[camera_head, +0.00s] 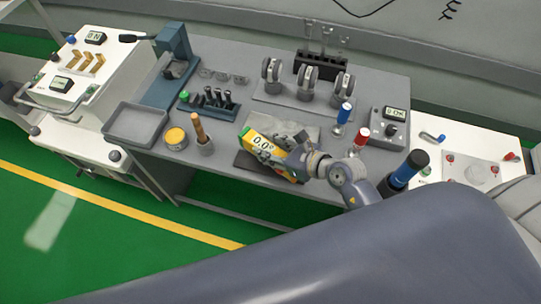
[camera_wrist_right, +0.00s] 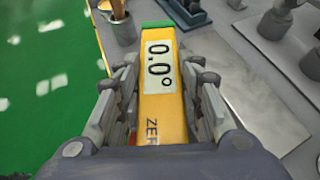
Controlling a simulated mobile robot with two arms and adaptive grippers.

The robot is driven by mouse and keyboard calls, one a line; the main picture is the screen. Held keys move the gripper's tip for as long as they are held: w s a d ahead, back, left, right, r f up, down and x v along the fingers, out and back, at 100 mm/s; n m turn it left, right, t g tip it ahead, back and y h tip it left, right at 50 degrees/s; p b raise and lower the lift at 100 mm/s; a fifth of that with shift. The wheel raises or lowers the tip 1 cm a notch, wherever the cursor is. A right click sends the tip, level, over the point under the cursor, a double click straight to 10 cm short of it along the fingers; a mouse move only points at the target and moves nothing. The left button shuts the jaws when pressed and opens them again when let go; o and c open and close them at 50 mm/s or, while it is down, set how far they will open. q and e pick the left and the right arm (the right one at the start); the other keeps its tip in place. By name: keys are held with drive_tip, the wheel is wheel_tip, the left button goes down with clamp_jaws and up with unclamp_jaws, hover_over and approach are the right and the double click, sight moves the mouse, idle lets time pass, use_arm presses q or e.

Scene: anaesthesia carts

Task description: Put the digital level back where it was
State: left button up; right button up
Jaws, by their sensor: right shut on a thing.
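The digital level (camera_head: 261,141) is a yellow block with a green end and a display reading 0.0°. In the head view it is over the front middle of the grey bench, tilted along the arm. My right gripper (camera_head: 282,155) is shut on it, and its fingers cover part of the level's sides. In the right wrist view the level (camera_wrist_right: 162,85) lies between the two fingers of the right gripper (camera_wrist_right: 163,100), its green end pointing away. A dark flat pad (camera_head: 250,164) shows partly below the level on the bench. My left gripper is not in view.
A cup with a wooden-handled tool (camera_head: 204,147) and a yellow-topped round tin (camera_head: 176,138) stand left of the level. A light grey plate (camera_head: 290,128) lies behind it. Red-topped (camera_head: 359,140) and blue-topped (camera_head: 345,113) pieces and a control box (camera_head: 388,127) stand to the right.

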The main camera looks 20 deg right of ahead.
wheel_tip(320, 180, down, 3)
drive_tip(key=shift+f, duration=0.55)
drive_tip(key=o, duration=1.2)
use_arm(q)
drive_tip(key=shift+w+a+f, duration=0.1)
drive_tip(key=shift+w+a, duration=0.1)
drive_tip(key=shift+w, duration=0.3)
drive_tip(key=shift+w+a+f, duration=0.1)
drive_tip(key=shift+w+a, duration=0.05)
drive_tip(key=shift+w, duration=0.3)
use_arm(e)
drive_tip(key=shift+o, duration=0.2)
